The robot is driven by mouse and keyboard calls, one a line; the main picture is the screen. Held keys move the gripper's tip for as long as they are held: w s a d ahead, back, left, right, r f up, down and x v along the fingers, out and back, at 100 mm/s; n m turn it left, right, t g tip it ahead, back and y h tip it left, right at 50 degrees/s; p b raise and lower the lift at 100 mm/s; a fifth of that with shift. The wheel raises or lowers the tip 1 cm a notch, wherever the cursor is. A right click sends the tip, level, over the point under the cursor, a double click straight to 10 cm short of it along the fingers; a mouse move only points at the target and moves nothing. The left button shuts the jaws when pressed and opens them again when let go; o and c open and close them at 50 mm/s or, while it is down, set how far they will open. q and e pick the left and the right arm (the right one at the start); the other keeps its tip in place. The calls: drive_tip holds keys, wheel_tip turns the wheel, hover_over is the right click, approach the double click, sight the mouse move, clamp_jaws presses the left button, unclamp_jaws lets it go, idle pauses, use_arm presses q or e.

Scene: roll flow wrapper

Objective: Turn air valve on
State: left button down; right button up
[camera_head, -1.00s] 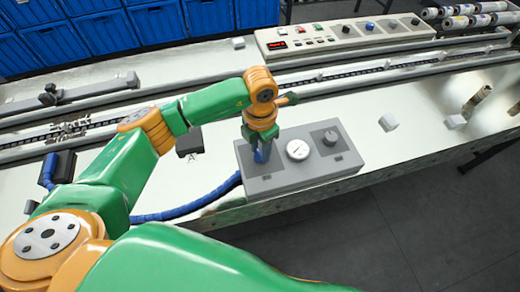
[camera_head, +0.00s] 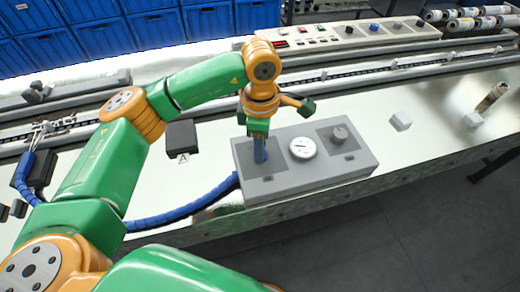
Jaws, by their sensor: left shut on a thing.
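A grey air panel box (camera_head: 330,178) sits on the bench near its front edge. It carries a blue valve handle (camera_head: 260,150) on the left, a round white gauge (camera_head: 302,148) in the middle and a dark knob (camera_head: 340,133) on the right. My left gripper (camera_head: 259,141) reaches down from above onto the blue handle and is shut on it, hiding part of it. The handle's exact angle and the gauge needle are too small to read surely. My right gripper does not show.
A blue hose (camera_head: 190,212) runs to the box's left side. A black block marked A (camera_head: 181,137) stands left of it. A conveyor rail (camera_head: 385,72) and a control panel (camera_head: 335,36) lie behind.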

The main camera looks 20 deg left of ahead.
use_arm(q)
drive_tip(key=shift+m+b, duration=0.3)
drive_tip(key=shift+m, duration=0.3)
drive_tip(key=shift+c, duration=2.4)
unclamp_jaws()
drive_tip(key=shift+d, duration=0.1)
wheel_tip(320, 180, up, 7)
drive_tip(key=shift+r+b, duration=0.1)
drive_tip(key=shift+b, duration=0.25)
